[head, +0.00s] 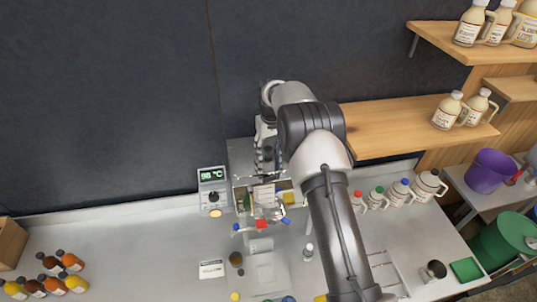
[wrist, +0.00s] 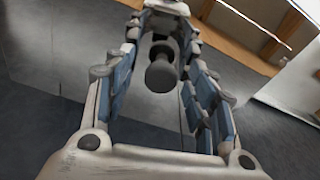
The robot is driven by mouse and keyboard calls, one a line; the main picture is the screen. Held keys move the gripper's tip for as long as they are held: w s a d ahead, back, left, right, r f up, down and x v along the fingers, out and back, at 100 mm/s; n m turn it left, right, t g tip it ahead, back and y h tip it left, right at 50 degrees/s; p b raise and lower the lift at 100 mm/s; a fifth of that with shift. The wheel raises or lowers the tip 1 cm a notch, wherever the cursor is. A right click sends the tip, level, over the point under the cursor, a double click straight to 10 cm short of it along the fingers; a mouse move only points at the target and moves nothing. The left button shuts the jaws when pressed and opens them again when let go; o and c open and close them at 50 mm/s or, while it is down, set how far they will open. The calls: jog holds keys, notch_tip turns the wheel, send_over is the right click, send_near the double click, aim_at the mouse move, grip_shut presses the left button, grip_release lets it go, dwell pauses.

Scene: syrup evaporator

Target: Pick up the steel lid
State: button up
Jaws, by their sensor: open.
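A plain grey steel panel (head: 240,153), which looks like the steel lid, shows at the back of the counter, partly hidden behind my gripper (head: 265,160). In the wrist view my gripper (wrist: 163,35) is open, with its two jointed, blue-padded fingers apart. A dark round knob (wrist: 160,75) shows in the gap between them, apparently the lid's handle. I see space between the knob and both fingers. I cannot tell whether the fingers are level with it. My arm hides the panel's right side in the head view.
A temperature display (head: 212,176) stands left of the panel. Small coloured parts, including a red block (head: 261,224), sit just in front. White jugs (head: 398,192) line the counter at right, under a wooden shelf (head: 400,125). Amber bottles (head: 70,261) stand far left. The left-middle counter is clear.

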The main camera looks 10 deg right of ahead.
jog(key=shift+f, duration=0.25)
jog(key=shift+c, duration=0.3)
grip_shut()
